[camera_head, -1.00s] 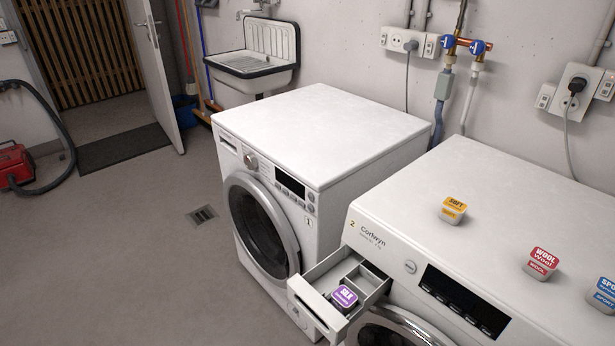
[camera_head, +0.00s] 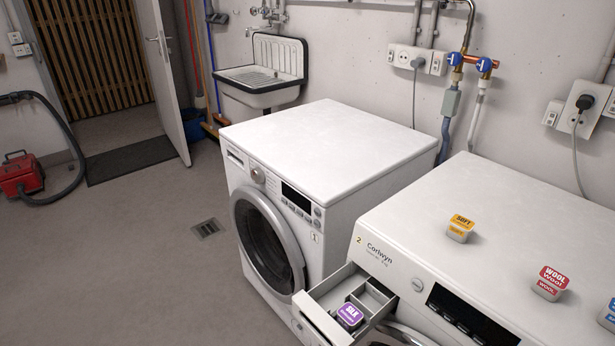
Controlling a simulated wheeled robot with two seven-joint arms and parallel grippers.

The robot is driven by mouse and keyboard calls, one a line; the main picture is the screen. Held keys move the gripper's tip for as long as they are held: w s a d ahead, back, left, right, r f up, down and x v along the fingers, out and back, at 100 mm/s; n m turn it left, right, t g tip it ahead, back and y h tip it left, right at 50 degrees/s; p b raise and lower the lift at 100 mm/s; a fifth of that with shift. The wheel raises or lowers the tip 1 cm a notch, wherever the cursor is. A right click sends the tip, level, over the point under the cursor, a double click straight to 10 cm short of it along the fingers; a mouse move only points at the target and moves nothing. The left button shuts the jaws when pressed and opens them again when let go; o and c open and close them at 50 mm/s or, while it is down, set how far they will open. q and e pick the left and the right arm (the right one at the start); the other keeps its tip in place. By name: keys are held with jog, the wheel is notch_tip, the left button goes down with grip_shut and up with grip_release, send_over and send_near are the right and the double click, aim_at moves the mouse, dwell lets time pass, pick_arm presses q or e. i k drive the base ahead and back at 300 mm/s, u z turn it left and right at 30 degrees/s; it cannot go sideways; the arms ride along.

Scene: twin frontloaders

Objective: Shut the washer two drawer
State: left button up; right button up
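Washer two (camera_head: 500,230) is the white machine at the lower right, marked with a yellow 2. Its detergent drawer (camera_head: 322,318) is pulled out at the machine's upper left front. A purple SILK capsule (camera_head: 350,316) sits in a compartment of the drawer; the other compartments I can see look empty. Neither of my grippers is in view.
Washer one (camera_head: 330,150) stands to the left of washer two, its round door shut. A yellow SOFT capsule (camera_head: 461,228), a red WOOL capsule (camera_head: 550,283) and a blue capsule (camera_head: 608,314) sit on washer two's top. Open floor (camera_head: 130,250) lies at the left.

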aim_at(316, 309)
jog(key=z, duration=1.3)
jog(key=k, duration=0.65)
jog(key=u, duration=1.3)
